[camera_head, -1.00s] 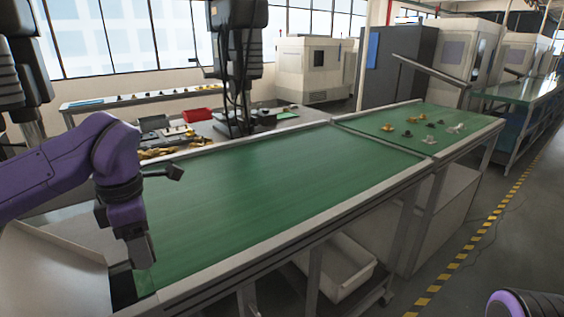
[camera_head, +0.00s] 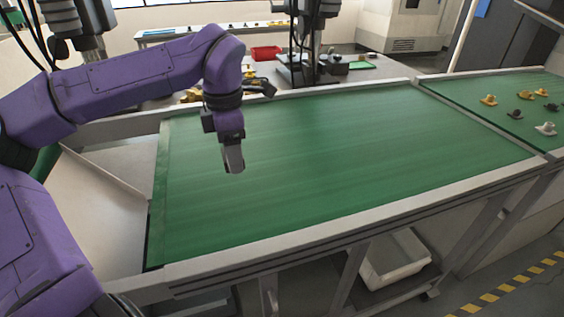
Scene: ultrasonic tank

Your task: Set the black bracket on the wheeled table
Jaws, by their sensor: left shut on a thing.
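My left gripper (camera_head: 233,160) points down above the left part of the green belt (camera_head: 330,160). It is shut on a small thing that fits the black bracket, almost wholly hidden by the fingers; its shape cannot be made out. A pale grey flat top (camera_head: 105,215) with a raised edge lies left of the belt, partly behind my arm. I cannot tell whether it is the wheeled table, as no wheels show under it. My right gripper is out of view.
The far belt section (camera_head: 462,92) at right carries several small parts, among them a yellow one (camera_head: 489,100), a black one (camera_head: 515,114) and a pale one (camera_head: 546,128). A white bin (camera_head: 395,262) stands under the belt. A red bin (camera_head: 266,53) is behind it.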

